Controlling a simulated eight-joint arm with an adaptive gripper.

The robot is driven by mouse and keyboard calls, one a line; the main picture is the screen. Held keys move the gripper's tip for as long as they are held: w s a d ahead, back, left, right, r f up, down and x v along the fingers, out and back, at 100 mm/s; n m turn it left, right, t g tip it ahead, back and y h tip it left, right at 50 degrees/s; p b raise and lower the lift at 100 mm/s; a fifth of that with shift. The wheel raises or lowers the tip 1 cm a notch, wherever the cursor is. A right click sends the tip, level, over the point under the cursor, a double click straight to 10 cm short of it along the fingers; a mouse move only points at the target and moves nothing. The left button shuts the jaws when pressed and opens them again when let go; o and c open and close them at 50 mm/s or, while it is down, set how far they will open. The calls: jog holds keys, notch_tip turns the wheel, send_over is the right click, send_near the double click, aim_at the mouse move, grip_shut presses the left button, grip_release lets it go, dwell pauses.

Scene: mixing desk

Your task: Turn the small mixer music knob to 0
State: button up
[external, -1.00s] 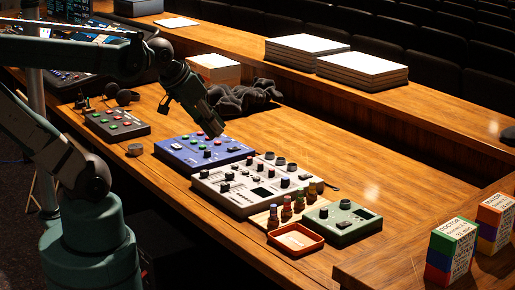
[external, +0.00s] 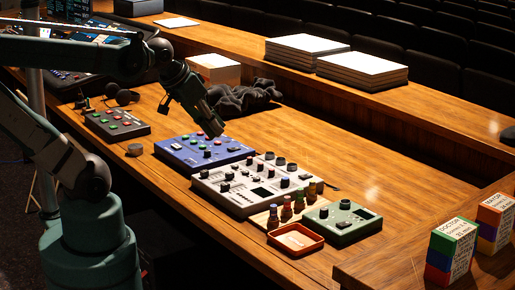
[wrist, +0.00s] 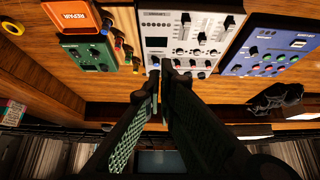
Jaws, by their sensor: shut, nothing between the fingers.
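A white mixer (external: 242,196) with several knobs, sliders and a dark display lies in the middle of the desk, and it also shows at the top of the wrist view (wrist: 163,30). A blue mixer (external: 181,157) with several coloured buttons sits beside it, and it also shows at the upper right of the wrist view (wrist: 236,62). I cannot read which knob is the music knob. My gripper (external: 218,132) is shut and empty. In the wrist view its fingertips (wrist: 161,64) overlap the white mixer's knob-lined edge; contact cannot be told.
A green box (external: 342,213) with a dial, an orange tray (external: 308,245) and several small bottles (external: 299,200) stand close to the white mixer. A black button box (external: 117,130) and a crumpled dark cloth (external: 240,99) lie farther back.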

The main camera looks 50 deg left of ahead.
jog(key=o, duration=0.7)
jog(key=shift+w+a+r+p, duration=0.1)
jog(key=shift+w+r+p, duration=0.25)
jog(key=shift+w, duration=0.35)
jog(key=m+g+p, duration=0.7)
jog(key=m+p, duration=0.1)
jog(key=p, duration=0.1)
send_over(272, 169)
jog(key=shift+s+d+f, duration=0.1)
jog(key=shift+f, duration=3.35)
jog(key=shift+s+d+f, duration=0.1)
jog(key=shift+f, duration=3.3)
jog(key=shift+f, duration=0.1)
jog(key=shift+w+a+f+b, duration=0.1)
jog(key=shift+f+b, duration=0.1)
jog(key=shift+f, duration=1.7)
jog(key=shift+w+a+f+b, duration=0.1)
jog(key=shift+f+b, duration=0.1)
jog(key=shift+f, duration=1.65)
jog(key=shift+s, duration=0.1)
jog(key=shift+c, duration=0.2)
